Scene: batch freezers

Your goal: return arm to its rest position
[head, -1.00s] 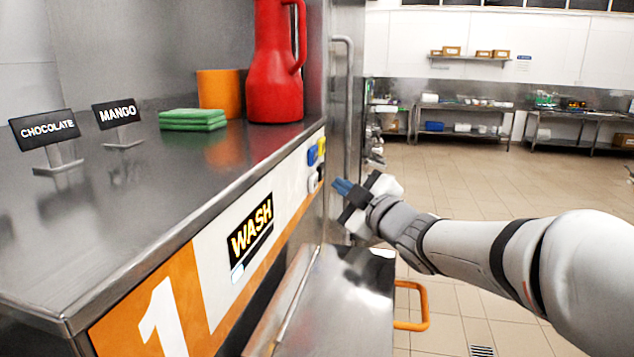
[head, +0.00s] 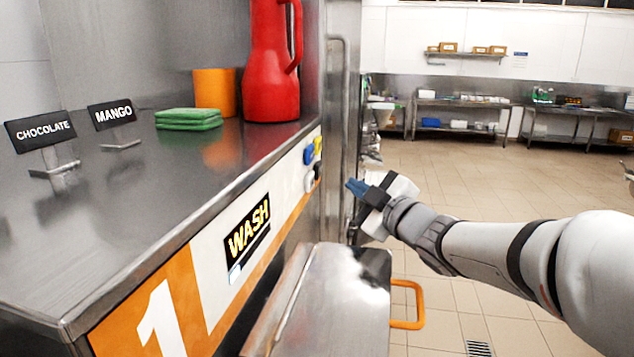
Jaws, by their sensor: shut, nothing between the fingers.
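My arm reaches in from the right edge of the head view. My gripper (head: 356,187) is at its left end, with blue fingertips that look closed together and empty. It hangs in the air just right of the machine's front panel (head: 285,190), near the blue, yellow and dark buttons (head: 313,157), with a visible gap to them. It is above the steel lid (head: 340,285) with its orange handle (head: 408,304). The fingers touch nothing that I can see.
On the steel counter (head: 130,220) stand a red jug (head: 272,75), an orange cup (head: 213,92), green cloths (head: 188,118), and CHOCOLATE (head: 42,132) and MANGO (head: 113,115) signs. A WASH display (head: 247,229) shows on the panel. The tiled floor (head: 480,195) behind the arm is open.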

